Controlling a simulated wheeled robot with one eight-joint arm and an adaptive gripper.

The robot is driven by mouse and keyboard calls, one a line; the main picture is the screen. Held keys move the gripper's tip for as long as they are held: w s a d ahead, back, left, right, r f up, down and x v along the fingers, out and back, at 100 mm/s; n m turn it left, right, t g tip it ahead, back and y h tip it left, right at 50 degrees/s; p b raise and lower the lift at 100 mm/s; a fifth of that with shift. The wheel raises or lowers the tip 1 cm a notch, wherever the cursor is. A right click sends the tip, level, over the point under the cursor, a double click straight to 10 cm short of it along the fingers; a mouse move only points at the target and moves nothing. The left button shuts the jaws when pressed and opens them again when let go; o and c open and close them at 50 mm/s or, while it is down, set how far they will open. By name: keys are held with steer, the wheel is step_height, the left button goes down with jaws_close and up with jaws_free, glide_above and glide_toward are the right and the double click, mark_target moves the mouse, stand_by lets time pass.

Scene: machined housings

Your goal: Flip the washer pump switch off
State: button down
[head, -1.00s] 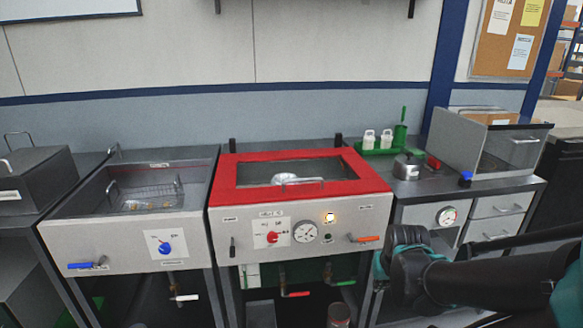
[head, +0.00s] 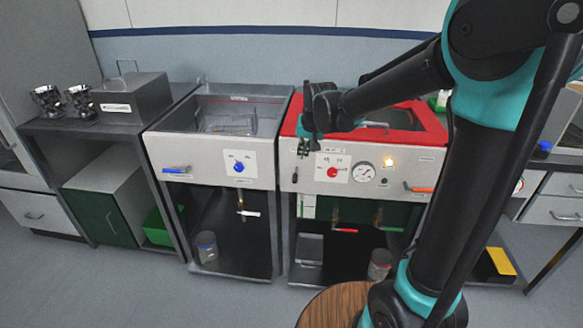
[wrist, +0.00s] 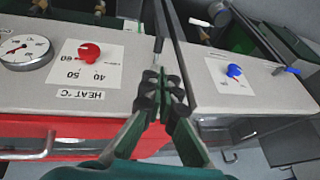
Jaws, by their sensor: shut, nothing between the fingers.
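The washer is the grey-fronted unit with a red lid frame (head: 432,118). Its small dark switch lever (head: 295,174) is at the left end of the front panel, and a dark upright lever also shows just beyond my fingertips in the wrist view (wrist: 158,44). Its label is too small to read. My gripper (head: 304,150) is shut and empty, close above the lever at the panel's upper left. In the wrist view my gripper's fingertips (wrist: 160,76) meet near the lever; I cannot tell whether they touch it.
Right of the lever are a red heat knob (head: 333,172), a gauge (head: 363,173) and an orange handle (head: 418,188). A left-hand tank has a blue knob (head: 238,168) and blue handle (head: 176,170). A lid handle (wrist: 28,148) shows in the wrist view. A round wooden stool top (head: 335,306) stands in front.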

mark_target(296, 179)
steer(key=x, duration=1.3)
steer(key=shift+w+d+f, duration=0.1)
steer(key=shift+f, duration=0.1)
steer(key=shift+f, duration=0.15)
steer(key=shift+w+f+t, duration=0.1)
steer(key=shift+f+t, duration=0.5)
steer(key=shift+f, duration=0.3)
